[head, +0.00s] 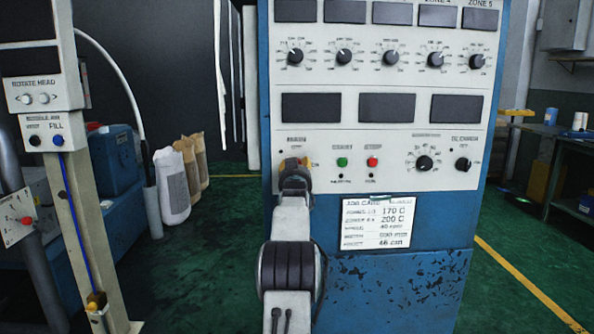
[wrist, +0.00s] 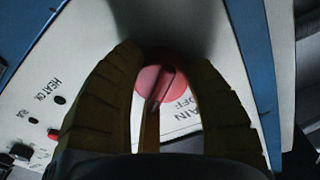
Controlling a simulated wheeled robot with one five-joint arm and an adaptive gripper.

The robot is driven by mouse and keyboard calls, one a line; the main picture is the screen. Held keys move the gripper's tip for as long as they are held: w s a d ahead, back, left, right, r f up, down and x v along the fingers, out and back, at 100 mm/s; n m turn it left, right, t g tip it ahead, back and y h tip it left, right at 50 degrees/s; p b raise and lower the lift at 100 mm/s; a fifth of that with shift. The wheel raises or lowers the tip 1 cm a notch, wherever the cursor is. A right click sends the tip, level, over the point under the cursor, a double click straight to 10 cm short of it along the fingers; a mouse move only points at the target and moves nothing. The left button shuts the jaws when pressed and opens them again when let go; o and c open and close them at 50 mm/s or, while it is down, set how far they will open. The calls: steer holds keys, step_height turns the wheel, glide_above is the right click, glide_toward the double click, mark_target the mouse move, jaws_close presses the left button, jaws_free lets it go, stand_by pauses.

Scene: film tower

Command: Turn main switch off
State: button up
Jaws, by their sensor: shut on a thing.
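The main switch is a red round knob (wrist: 150,76) with a raised bar across its face, on the cream control panel (wrist: 100,35). In the wrist view its bar runs slightly slanted, from upper right to lower left. Partly covered lettering ending in "AIN" and "OFF" is printed just below and right of it.
On the panel right of my gripper are a green button (head: 342,162), a red button (head: 373,162) and dials. A job card (head: 378,222) hangs below. Green floor is clear at right.

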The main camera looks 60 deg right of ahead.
steer(key=shift+w+a+f+n, duration=0.1)
steer(key=shift+w+f+n, duration=0.15)
steer(key=shift+f+n, duration=0.3)
steer(key=shift+n, duration=0.25)
steer(key=o, duration=1.2)
steer(key=shift+w+r, duration=0.1)
steer(key=shift+r, duration=0.15)
steer(key=shift+s+a+r, duration=0.1)
steer(key=shift+s, duration=0.1)
steer(key=shift+s+a, duration=0.2)
steer(key=shift+a, duration=0.05)
steer(key=v, duration=1.1)
steer(key=shift+a, duration=0.1)
